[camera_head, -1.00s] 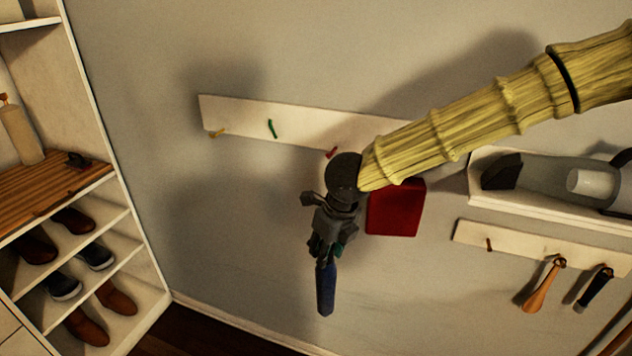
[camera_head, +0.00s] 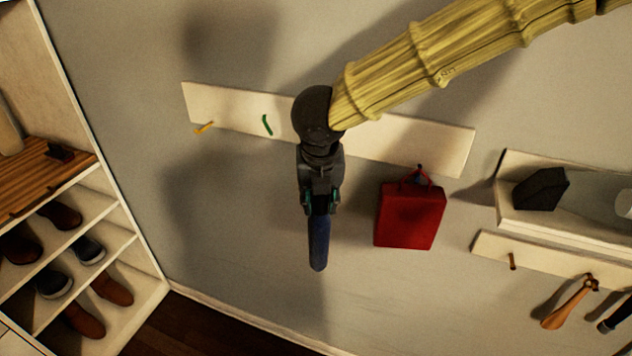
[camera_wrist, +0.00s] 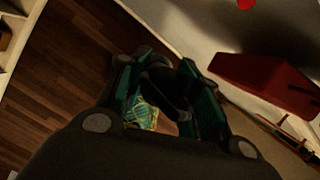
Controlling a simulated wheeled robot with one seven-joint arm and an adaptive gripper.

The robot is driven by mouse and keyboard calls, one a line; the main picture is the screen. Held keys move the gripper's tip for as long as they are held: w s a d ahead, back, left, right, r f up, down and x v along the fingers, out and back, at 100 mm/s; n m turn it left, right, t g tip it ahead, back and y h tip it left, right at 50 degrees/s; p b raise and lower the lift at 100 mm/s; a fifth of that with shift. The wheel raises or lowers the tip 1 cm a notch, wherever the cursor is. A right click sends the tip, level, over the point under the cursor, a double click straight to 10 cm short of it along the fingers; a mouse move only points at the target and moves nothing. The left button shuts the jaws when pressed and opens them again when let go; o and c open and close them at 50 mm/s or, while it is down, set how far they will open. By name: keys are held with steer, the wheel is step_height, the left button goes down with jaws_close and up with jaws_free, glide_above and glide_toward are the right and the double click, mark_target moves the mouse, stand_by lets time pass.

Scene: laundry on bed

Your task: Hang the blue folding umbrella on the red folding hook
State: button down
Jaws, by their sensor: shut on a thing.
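The blue folding umbrella (camera_head: 319,242) hangs nearly upright below my gripper (camera_head: 320,203) in the head view, its upper end hidden between the fingers. In the wrist view, the teal fingers are shut on the dark umbrella end (camera_wrist: 165,86). My gripper is in front of the wall just below the upper hook board (camera_head: 225,105). The red folding hook is hidden behind my arm in the head view. A small red piece at the top edge of the wrist view (camera_wrist: 246,4) looks like that hook.
A red bag (camera_head: 409,218) hangs from the board right of my gripper. Yellow (camera_head: 203,128) and green (camera_head: 267,125) hooks on the left are empty. A shelf with a dark object (camera_head: 541,189) and a lower hook board (camera_head: 490,246) are at right. A shoe rack (camera_head: 130,235) stands left.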

steer(key=shift+w+d+r, duration=0.1)
steer(key=shift+w, duration=0.8)
steer(key=w+d+f, duration=0.1)
steer(key=w+d, duration=0.2)
steer(key=w, duration=0.6)
steer(key=shift+f+p, duration=0.3)
steer(key=shift+f, duration=0.05)
stand_by(0.7)
steer(key=shift+f, duration=0.1)
stand_by(0.6)
steer(key=c, duration=0.9)
jaws_free()
